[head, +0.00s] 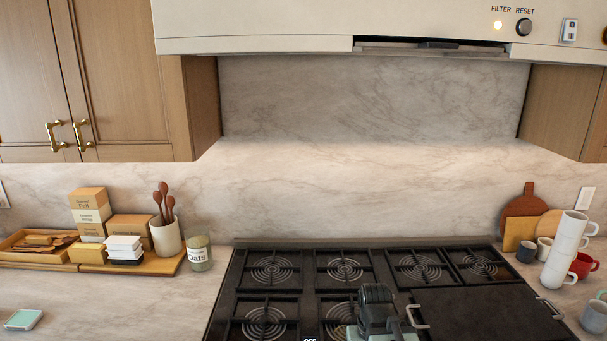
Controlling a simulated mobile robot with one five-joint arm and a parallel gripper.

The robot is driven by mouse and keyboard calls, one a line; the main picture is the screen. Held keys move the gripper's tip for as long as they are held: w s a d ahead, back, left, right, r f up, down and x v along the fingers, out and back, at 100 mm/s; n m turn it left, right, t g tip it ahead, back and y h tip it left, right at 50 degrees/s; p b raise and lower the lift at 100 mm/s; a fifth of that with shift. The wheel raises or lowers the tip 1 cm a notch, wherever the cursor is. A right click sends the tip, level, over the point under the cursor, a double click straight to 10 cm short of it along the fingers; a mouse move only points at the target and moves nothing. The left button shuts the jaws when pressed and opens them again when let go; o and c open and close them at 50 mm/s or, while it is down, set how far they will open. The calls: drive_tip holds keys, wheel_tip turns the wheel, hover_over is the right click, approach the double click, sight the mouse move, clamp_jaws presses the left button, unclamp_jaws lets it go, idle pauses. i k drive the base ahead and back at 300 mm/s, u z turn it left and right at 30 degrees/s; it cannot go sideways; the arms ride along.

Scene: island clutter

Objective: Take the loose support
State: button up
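No object in the head view can be clearly identified as the loose support. A dark strip (430,45) sits in a slot along the lower edge of the range hood (300,28), under the FILTER and RESET labels. A small pale green dish-like thing (22,319) lies on the counter at the lower left. My gripper (376,296) shows as a dark shape at the bottom centre, in front of the stove. Its fingertips are not clear, so I cannot tell whether it is open or holds anything.
The black stove (300,296) has several burners and a dark griddle plate (485,312). Boxes, a utensil crock (166,238) and an oats jar (199,253) crowd the left counter. A tilted stack of white cups (565,248) stands right.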

sight(354, 320)
drive_tip(key=u, duration=3.55)
drive_tip(key=k, duration=1.7)
drive_tip(key=z, duration=0.8)
drive_tip(key=i, duration=1)
drive_tip(key=u, duration=0.1)
